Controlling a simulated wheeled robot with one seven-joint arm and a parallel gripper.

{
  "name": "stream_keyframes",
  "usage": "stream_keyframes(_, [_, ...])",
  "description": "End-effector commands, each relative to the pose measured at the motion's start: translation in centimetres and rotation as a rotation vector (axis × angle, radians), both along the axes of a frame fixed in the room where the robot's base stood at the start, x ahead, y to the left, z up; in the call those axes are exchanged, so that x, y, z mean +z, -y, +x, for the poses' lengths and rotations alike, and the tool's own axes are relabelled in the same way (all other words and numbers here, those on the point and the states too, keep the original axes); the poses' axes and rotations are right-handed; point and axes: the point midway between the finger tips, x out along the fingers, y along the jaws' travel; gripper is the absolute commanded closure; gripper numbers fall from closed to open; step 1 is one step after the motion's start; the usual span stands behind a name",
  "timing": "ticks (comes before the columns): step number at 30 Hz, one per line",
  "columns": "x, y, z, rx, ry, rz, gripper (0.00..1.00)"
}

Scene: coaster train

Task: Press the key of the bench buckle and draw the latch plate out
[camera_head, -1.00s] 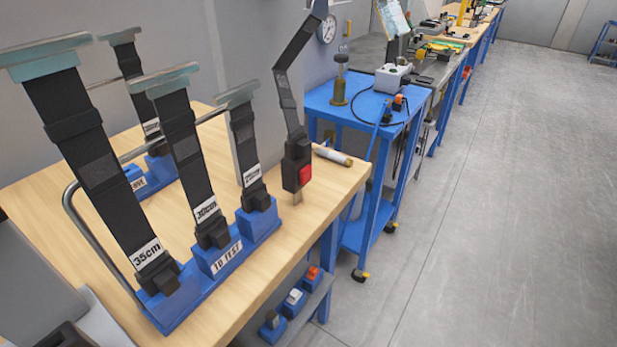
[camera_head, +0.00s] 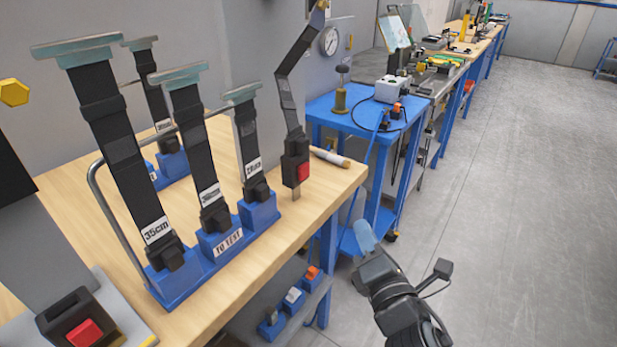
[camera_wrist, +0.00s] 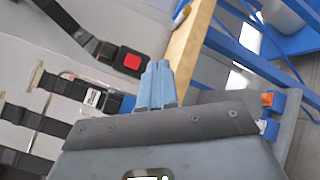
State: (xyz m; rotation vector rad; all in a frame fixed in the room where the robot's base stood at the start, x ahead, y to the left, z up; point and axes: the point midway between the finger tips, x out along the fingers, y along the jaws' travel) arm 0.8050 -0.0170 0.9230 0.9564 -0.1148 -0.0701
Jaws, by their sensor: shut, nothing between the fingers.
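A black buckle with a red key (camera_head: 83,333) sits on a light plate at the lower left of the head view. Another black buckle with a red key (camera_head: 296,170) is on a strap near the bench's right end. The wrist view shows a red-keyed strap buckle (camera_wrist: 132,62) just left of my fingertips. My gripper (camera_head: 364,236) is shut and empty, beyond the bench edge, right of and below the strap buckle. Its blue fingertips (camera_wrist: 157,68) show together in the wrist view.
A blue "TO TEST" rack (camera_head: 225,243) with upright straps stands on the wooden bench (camera_head: 255,270). A metal rail (camera_head: 98,200) runs behind it. A marker-like tube (camera_head: 330,157) lies near the bench corner. A blue cart (camera_head: 350,115) stands beyond. The floor to the right is clear.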

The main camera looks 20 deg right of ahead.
Motion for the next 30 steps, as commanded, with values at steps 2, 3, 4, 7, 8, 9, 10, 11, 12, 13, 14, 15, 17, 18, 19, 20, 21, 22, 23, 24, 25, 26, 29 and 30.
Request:
stream_keyframes(2, [1.4, 0.3, 2.3, -0.023, 0.016, -0.101, 1.00])
stream_keyframes(3, [2.0, 0.4, 3.2, -0.034, 0.022, -0.147, 1.00])
stream_keyframes(4, [2.3, 0.5, 3.7, -0.042, 0.024, -0.176, 1.00])
stream_keyframes(7, [3.4, 0.8, 5.2, -0.064, 0.030, -0.256, 1.00])
stream_keyframes(8, [3.6, 0.8, 5.5, -0.069, 0.031, -0.275, 1.00])
stream_keyframes(9, [3.8, 0.9, 5.9, -0.074, 0.033, -0.294, 1.00])
stream_keyframes(10, [4.0, 0.9, 6.0, -0.077, 0.033, -0.305, 1.00])
stream_keyframes(11, [4.1, 1.0, 6.2, -0.080, 0.033, -0.313, 1.00])
stream_keyframes(12, [4.1, 1.0, 6.3, -0.082, 0.033, -0.321, 1.00])
stream_keyframes(13, [4.2, 1.0, 6.4, -0.083, 0.033, -0.325, 1.00])
stream_keyframes(14, [4.2, 1.0, 6.4, -0.084, 0.033, -0.327, 1.00])
stream_keyframes(15, [4.2, 1.0, 6.4, -0.084, 0.033, -0.328, 1.00])
stream_keyframes(17, [4.2, 1.0, 6.4, -0.084, 0.033, -0.328, 1.00])
stream_keyframes(18, [4.2, 1.0, 6.4, -0.084, 0.033, -0.327, 1.00])
stream_keyframes(19, [4.2, 1.0, 6.4, -0.084, 0.033, -0.327, 1.00])
stream_keyframes(20, [4.2, 1.0, 6.4, -0.084, 0.033, -0.327, 1.00])
stream_keyframes(21, [4.2, 1.0, 6.4, -0.084, 0.033, -0.326, 1.00])
stream_keyframes(22, [4.2, 1.0, 6.4, -0.084, 0.033, -0.326, 1.00])
stream_keyframes(23, [4.2, 1.0, 6.4, -0.084, 0.033, -0.326, 1.00])
stream_keyframes(24, [4.2, 0.9, 6.5, -0.084, 0.034, -0.325, 1.00])
stream_keyframes(25, [4.2, 0.9, 6.6, -0.084, 0.034, -0.325, 1.00])
stream_keyframes(26, [4.1, 0.8, 6.7, -0.084, 0.034, -0.325, 1.00])
stream_keyframes(29, [4.0, 0.3, 7.3, -0.083, 0.035, -0.324, 1.00])
stream_keyframes(30, [4.0, 0.0, 7.7, -0.082, 0.036, -0.324, 1.00])
